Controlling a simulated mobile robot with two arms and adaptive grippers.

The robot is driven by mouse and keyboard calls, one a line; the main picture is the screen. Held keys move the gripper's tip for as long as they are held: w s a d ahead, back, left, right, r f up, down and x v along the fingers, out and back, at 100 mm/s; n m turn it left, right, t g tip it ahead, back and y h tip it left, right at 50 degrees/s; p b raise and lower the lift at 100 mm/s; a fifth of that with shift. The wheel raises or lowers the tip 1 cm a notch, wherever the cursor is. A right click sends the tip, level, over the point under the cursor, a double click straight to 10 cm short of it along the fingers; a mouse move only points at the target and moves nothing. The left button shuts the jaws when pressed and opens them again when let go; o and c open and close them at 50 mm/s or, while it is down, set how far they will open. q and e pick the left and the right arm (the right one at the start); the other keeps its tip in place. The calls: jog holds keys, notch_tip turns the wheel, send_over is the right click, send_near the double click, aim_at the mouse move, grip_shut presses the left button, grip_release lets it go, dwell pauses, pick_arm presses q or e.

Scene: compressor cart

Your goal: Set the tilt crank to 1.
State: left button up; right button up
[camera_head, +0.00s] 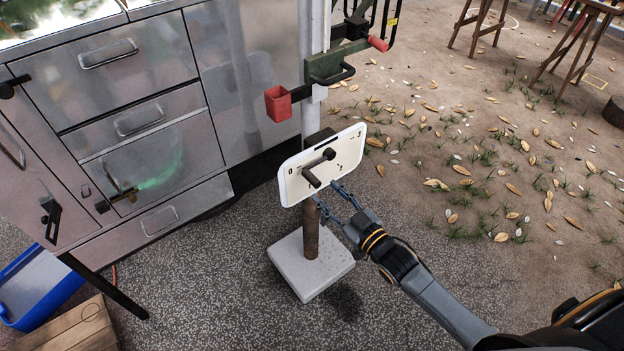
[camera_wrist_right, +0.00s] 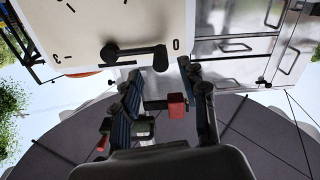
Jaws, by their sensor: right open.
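The tilt crank (camera_head: 316,164) is a dark arm with a protruding handle on a white panel (camera_head: 345,150). The panel is marked 0 near its left edge, with other small marks to the right. The crank's handle end is on the 0 side. In the right wrist view the panel (camera_wrist_right: 90,25) looks upside down, and the crank (camera_wrist_right: 135,52) lies roughly level with its handle end near the 0. My right gripper (camera_head: 331,194) is open and empty just below the panel. In the wrist view its fingertips (camera_wrist_right: 159,69) are spread either side of the handle end; contact is not clear.
The panel stands on a rusty post (camera_head: 312,240) in a pale square base (camera_head: 310,265). A red cup (camera_head: 278,104) hangs behind it, by a white upright. Metal drawers (camera_head: 140,120) fill the left, with a blue bin (camera_head: 40,285) below. Open ground lies right.

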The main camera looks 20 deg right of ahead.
aim_at(312, 180)
jog(key=x, duration=0.7)
jog(key=shift+f, duration=0.1)
grip_shut()
jog(key=shift+s, duration=0.1)
